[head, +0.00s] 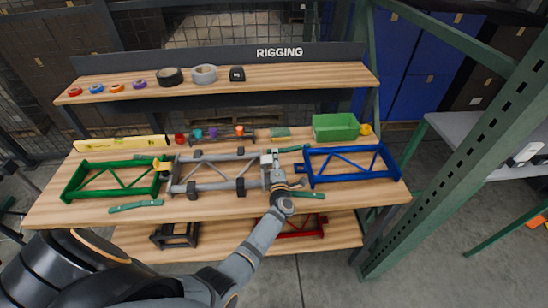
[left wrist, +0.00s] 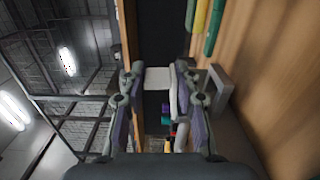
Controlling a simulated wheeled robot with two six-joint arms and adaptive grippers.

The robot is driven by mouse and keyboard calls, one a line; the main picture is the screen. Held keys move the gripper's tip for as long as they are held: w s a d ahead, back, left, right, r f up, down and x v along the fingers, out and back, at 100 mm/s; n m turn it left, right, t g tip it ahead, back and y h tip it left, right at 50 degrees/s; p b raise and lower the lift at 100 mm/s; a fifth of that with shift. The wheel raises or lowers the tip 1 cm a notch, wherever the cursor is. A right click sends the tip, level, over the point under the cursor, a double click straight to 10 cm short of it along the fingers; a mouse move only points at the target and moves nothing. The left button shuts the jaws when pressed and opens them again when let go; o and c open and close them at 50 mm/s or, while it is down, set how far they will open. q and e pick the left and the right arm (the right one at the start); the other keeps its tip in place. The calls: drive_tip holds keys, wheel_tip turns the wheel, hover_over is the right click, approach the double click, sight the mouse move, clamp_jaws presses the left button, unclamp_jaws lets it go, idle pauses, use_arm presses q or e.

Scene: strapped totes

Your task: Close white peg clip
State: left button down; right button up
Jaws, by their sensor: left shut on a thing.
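The white peg clip (head: 266,159) is a small pale block at the right end of the grey truss frame (head: 214,173) on the workbench. My left gripper (head: 275,160) reaches over the bench to that end of the grey frame and is shut on the clip. In the left wrist view the white clip (left wrist: 158,78) shows between the fingertips of the left gripper (left wrist: 158,82), with a pale strip running down beside the right finger. The fingers partly hide the clip, so I cannot tell whether it is closed. My right gripper is in neither view.
A green frame (head: 115,177) lies left of the grey one and a blue frame (head: 347,162) right of it. A green bin (head: 336,127) and a yellow level (head: 122,143) stand behind. Green-handled tools (head: 136,206) lie near the front edge. A green steel post rises at right.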

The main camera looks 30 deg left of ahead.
use_arm(q)
drive_tip(key=shift+w+r+m, duration=0.1)
drive_tip(key=shift+m, duration=0.3)
drive_tip(key=c, duration=1.3)
unclamp_jaws()
drive_tip(key=shift+c, duration=0.2)
drive_tip(key=shift+o, duration=1.4)
drive_tip(key=shift+d, duration=0.1)
wheel_tip(320, 180, up, 10)
drive_tip(key=shift+f, duration=0.2)
